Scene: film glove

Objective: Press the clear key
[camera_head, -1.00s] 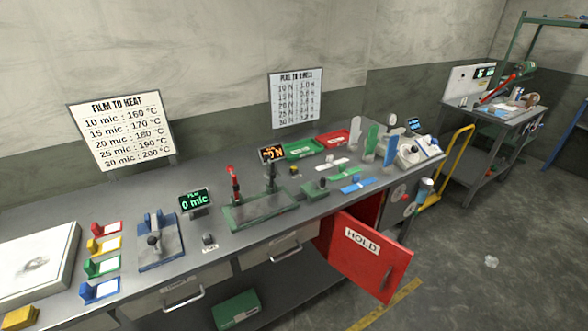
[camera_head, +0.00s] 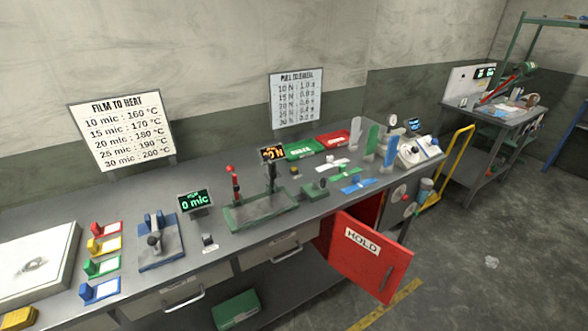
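A small dark key (camera_head: 207,239) with a white label below it sits on the bench, in front of the film readout (camera_head: 195,201). The label is too small to read, so I cannot tell for sure that this is the clear key. The readout shows green "0 mic". Another small key with a yellowish part (camera_head: 295,171) sits near the amber force readout (camera_head: 271,153). Neither of my grippers shows in the head view.
A blue gauge (camera_head: 160,247) and several coloured clips, including a red one (camera_head: 104,228), stand left of the key. A green-based press (camera_head: 260,212) with a red-handled lever stands right. A red HOLD door (camera_head: 368,262) hangs open below the bench front.

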